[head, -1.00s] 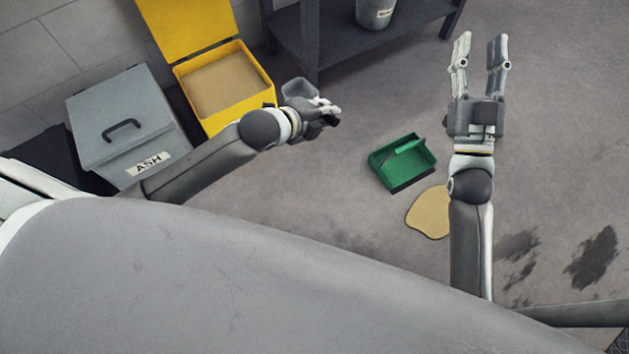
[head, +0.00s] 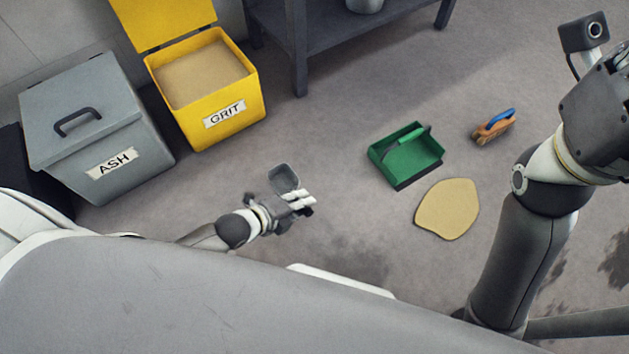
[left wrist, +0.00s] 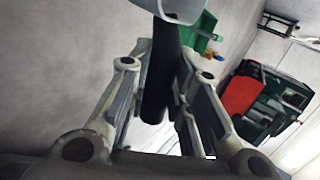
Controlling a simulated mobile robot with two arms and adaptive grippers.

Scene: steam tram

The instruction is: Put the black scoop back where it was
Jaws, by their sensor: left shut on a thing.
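My left gripper (head: 298,203) is shut on the scoop (head: 284,178), whose dark grey bowl shows just above the fingers in the head view. In the left wrist view the scoop's black handle (left wrist: 161,80) lies between the two fingers, and the bowl shows at the top edge. The scoop is held in front of the yellow grit box (head: 205,97), apart from it. The grit box stands open, with sand-coloured grit inside. My right gripper is only partly in view at the right edge; its fingertips are out of frame.
A closed grey ash bin (head: 98,125) stands left of the grit box. A dark shelf (head: 300,65) stands behind. The floor between box and dustpan is clear.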

